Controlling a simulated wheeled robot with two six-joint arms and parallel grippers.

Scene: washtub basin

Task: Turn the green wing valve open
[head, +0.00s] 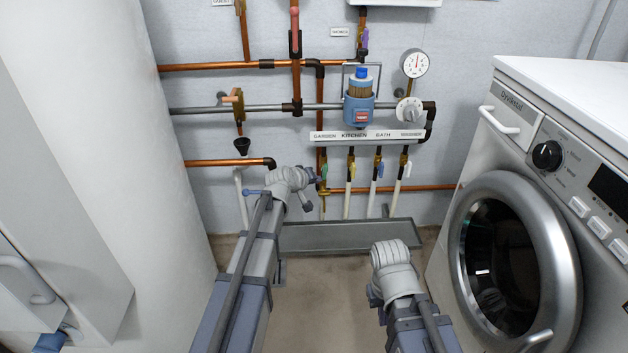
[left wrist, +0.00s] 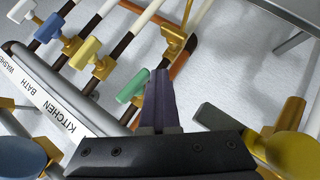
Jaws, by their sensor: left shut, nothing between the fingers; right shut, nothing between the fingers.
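The green wing valve (left wrist: 132,87) shows clearly in the left wrist view, a small green handle on a brass body on the garden branch. In the head view my left wrist mostly hides this gripper. My right gripper is not visible; only its arm shows.
Yellow (left wrist: 106,68) and blue (left wrist: 50,28) handles sit on neighbouring branches beside the white label bar (head: 367,136). A blue filter housing (head: 359,108) and gauge (head: 414,63) are above. A metal trough (head: 345,236) lies below. A washing machine (head: 540,190) stands right.

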